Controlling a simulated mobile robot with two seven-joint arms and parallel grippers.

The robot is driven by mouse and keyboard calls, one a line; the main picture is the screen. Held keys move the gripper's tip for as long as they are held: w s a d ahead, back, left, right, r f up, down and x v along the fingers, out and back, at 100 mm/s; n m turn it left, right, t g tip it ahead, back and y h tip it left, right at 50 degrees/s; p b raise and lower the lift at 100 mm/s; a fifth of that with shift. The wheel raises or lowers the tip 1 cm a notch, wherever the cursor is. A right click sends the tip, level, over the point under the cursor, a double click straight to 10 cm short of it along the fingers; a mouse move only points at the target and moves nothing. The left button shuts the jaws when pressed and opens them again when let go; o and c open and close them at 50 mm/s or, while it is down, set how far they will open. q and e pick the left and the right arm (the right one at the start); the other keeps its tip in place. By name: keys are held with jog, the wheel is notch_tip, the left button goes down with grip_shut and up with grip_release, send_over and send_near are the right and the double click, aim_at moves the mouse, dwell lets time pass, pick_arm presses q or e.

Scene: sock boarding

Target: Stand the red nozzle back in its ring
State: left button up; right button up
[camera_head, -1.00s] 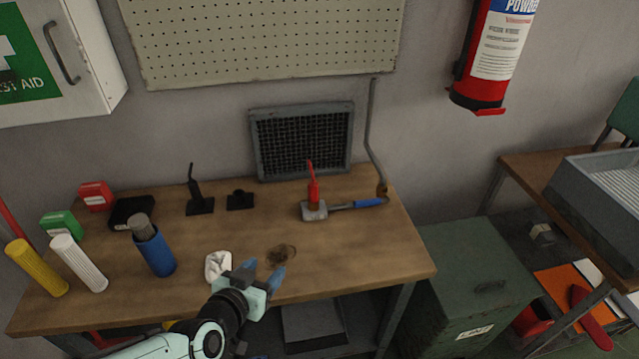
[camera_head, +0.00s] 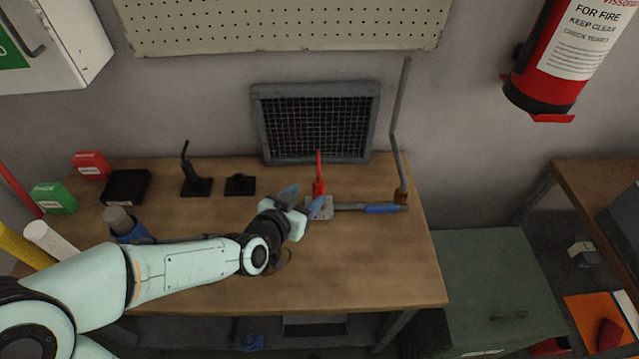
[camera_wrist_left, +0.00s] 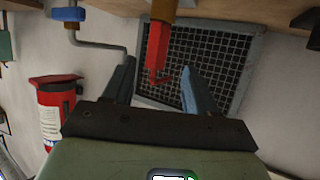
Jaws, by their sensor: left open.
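The red nozzle (camera_head: 319,187) stands upright with its thin tip up, at the grey metal head (camera_head: 322,209) of a blue-handled tool on the bench. It also shows in the left wrist view (camera_wrist_left: 158,50). My left gripper (camera_head: 303,198) is open just left of and in front of the nozzle. In the wrist view the nozzle appears between the two spread fingers, and I see no grip on it. A low black holder (camera_head: 240,185), perhaps the ring, stands empty to the left. Beside it a black nozzle (camera_head: 187,165) stands in a similar holder. My right gripper is out of view.
The wooden bench (camera_head: 370,275) is clear at the front right. A grey pipe (camera_head: 398,130) rises behind the tool's blue handle (camera_head: 381,209). A mesh vent (camera_head: 318,125) is on the wall behind.

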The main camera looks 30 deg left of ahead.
aim_at(314, 190)
pick_arm(q)
jog(key=x, duration=0.3)
jog(key=shift+w+f, duration=0.1)
jog(key=shift+f, duration=0.1)
jog(key=shift+d+b+x, duration=0.15)
jog(key=shift+b+x, duration=0.1)
jog(key=shift+x, duration=1.1)
jog(key=shift+d+b+x, duration=0.1)
jog(key=shift+b+x, duration=0.1)
jog(key=shift+x, duration=1.2)
grip_shut()
